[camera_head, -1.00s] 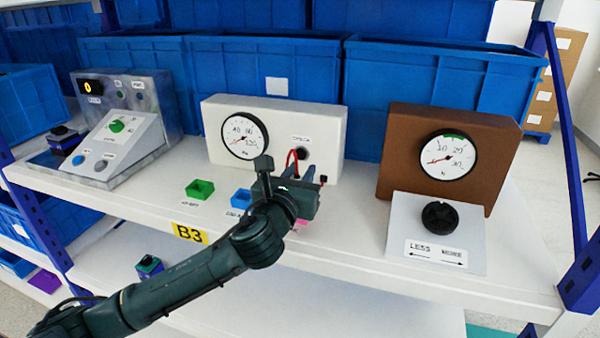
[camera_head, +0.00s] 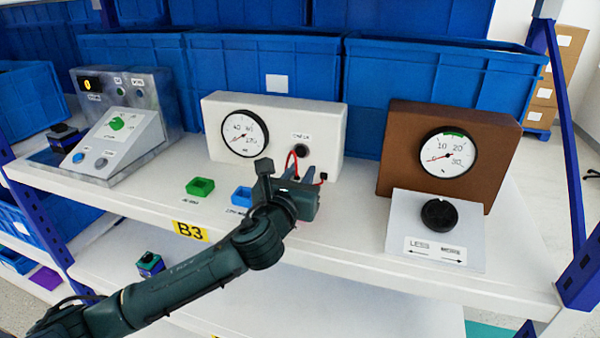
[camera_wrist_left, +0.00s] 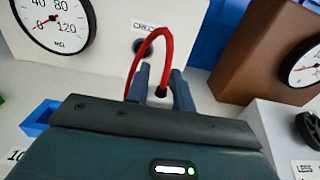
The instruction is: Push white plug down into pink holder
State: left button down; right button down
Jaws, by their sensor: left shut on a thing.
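My left gripper (camera_head: 298,175) is at the front of the white gauge box (camera_head: 332,125), low over the shelf. In the left wrist view its two fingers (camera_wrist_left: 161,90) stand close together around the black end of a red cable (camera_wrist_left: 151,40). The cable loops up and over between them, and it also shows in the head view (camera_head: 291,157). The gripper is shut on the plug at this cable end. I cannot tell how deep the plug sits. My right gripper is out of view.
A green holder (camera_head: 200,187) and a blue holder (camera_head: 242,196) stand left of the gripper. A brown gauge box (camera_head: 394,150) with a black knob (camera_head: 439,214) stands right. A grey control panel (camera_head: 155,95) is at left. The shelf front (camera_head: 345,235) is clear.

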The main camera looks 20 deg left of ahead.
pick_arm(q)
jog(key=shift+f, duration=0.6)
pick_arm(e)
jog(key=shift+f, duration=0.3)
pick_arm(q)
jog(key=shift+f+b, duration=0.3)
jog(key=shift+b, duration=0.05)
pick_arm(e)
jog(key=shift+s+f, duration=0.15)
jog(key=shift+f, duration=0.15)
pick_arm(q)
jog(key=shift+f, duration=0.3)
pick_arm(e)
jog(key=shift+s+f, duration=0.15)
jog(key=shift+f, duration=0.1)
pick_arm(q)
jog(key=c, duration=1.1)
grip_release()
jog(key=shift+c, duration=0.2)
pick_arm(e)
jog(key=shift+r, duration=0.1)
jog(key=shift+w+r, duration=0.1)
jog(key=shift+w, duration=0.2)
